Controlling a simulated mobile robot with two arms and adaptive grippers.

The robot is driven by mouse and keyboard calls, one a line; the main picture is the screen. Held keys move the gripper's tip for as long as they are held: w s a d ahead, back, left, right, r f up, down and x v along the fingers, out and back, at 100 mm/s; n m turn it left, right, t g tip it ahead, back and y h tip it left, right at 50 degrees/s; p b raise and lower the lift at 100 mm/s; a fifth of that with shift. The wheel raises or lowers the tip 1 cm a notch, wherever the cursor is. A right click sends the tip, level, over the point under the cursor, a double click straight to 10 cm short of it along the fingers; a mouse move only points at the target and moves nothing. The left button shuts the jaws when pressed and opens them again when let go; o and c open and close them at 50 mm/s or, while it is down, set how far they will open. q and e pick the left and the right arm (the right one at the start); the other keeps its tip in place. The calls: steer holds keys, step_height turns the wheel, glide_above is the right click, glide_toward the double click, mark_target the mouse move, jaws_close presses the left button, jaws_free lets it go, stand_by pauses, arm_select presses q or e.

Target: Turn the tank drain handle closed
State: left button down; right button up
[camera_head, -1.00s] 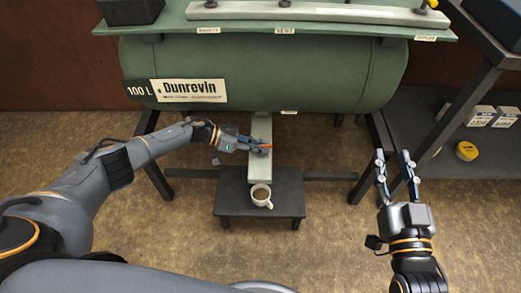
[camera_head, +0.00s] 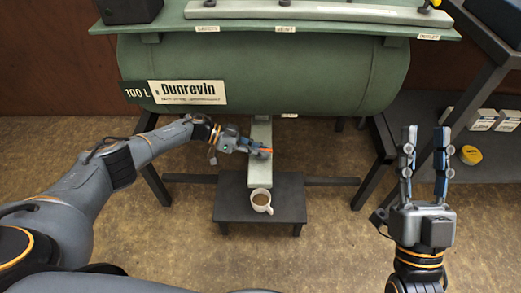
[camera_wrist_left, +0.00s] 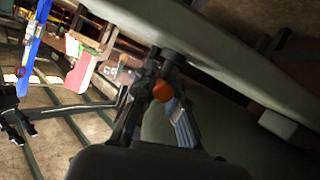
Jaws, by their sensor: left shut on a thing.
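The green tank (camera_head: 260,75) hangs horizontally across the back. Below it, a small orange handle (camera_head: 265,151) shows in front of a pale green upright strip (camera_head: 261,132). My left gripper (camera_head: 262,150) reaches in from the left and is shut on the orange handle. In the left wrist view the handle's orange end (camera_wrist_left: 163,91) shows between the dark fingers; the rest of it is hidden by them. The valve itself and the handle's exact angle cannot be made out. My right gripper (camera_head: 425,135) is open and empty at the right, fingers pointing up, away from the tank.
A low black stand (camera_head: 230,206) below the handle carries a white cup (camera_head: 261,200) of brown liquid. Dark legs and a crossbar (camera_head: 335,181) frame the tank. A dark shelf (camera_head: 455,165) at the right holds small boxes and a yellow round item (camera_head: 469,155).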

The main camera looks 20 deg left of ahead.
arm_select(q)
steer(key=shift+s+f, duration=0.1)
steer(key=shift+f, duration=0.05)
steer(key=c, duration=1.4)
jaws_free()
steer(key=shift+o, duration=0.2)
steer(key=v, duration=1.2)
